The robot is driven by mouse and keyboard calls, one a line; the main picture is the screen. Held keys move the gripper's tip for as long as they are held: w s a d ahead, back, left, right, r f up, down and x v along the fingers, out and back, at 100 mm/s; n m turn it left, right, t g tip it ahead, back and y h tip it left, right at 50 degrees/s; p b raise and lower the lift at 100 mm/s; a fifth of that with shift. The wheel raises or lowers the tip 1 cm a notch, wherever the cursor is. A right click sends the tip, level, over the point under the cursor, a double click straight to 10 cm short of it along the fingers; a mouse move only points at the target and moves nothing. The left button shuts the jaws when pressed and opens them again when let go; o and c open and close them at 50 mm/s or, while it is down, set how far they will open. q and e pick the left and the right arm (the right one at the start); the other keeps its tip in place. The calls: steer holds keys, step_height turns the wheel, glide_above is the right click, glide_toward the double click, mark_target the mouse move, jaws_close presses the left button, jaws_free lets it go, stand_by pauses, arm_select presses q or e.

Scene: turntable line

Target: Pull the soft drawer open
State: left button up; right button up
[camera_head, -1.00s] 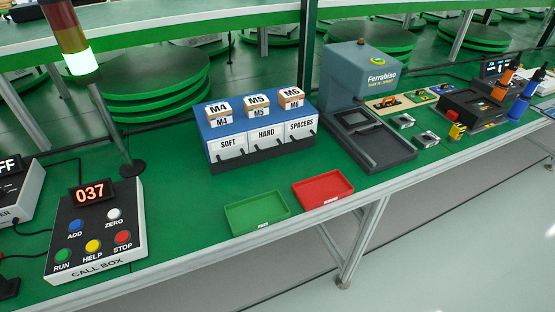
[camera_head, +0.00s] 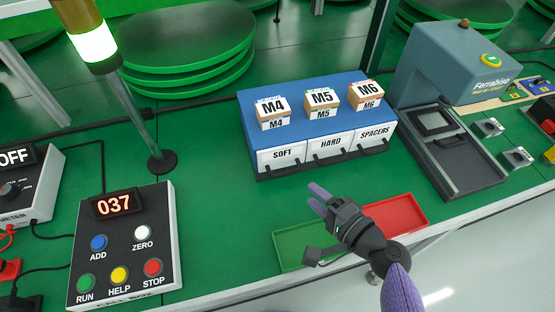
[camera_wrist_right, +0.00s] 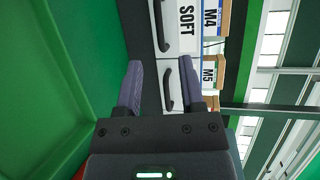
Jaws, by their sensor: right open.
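The soft drawer (camera_head: 282,157) is the left white-fronted drawer of a blue cabinet (camera_head: 252,110); it looks shut, flush with its neighbours. Its dark handle (camera_head: 287,169) runs along the lower front. In the right wrist view the SOFT front (camera_wrist_right: 186,22) and its handle (camera_wrist_right: 159,28) are at the top, turned sideways. My right gripper (camera_head: 318,194) is open and empty, in front of the cabinet and above the trays. In the wrist view its fingers (camera_wrist_right: 162,82) are apart, with the hard drawer's handle (camera_wrist_right: 168,90) showing between them. Contact is not visible. My left gripper is out of view.
The hard drawer (camera_head: 330,145) and spacers drawer (camera_head: 374,136) are to the right. Small M4, M5 and M6 boxes stand on the cabinet. A green tray (camera_head: 290,250) and red tray (camera_head: 408,212) lie below my right arm. A call box (camera_head: 125,240) is at left.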

steer(key=b+x, duration=0.1)
steer(key=x, duration=0.6)
steer(key=shift+w+a+f, duration=0.1)
steer(key=shift+w+a, duration=0.45)
steer(key=shift+w, duration=0.05)
jaws_close()
steer(key=shift+f, duration=0.1)
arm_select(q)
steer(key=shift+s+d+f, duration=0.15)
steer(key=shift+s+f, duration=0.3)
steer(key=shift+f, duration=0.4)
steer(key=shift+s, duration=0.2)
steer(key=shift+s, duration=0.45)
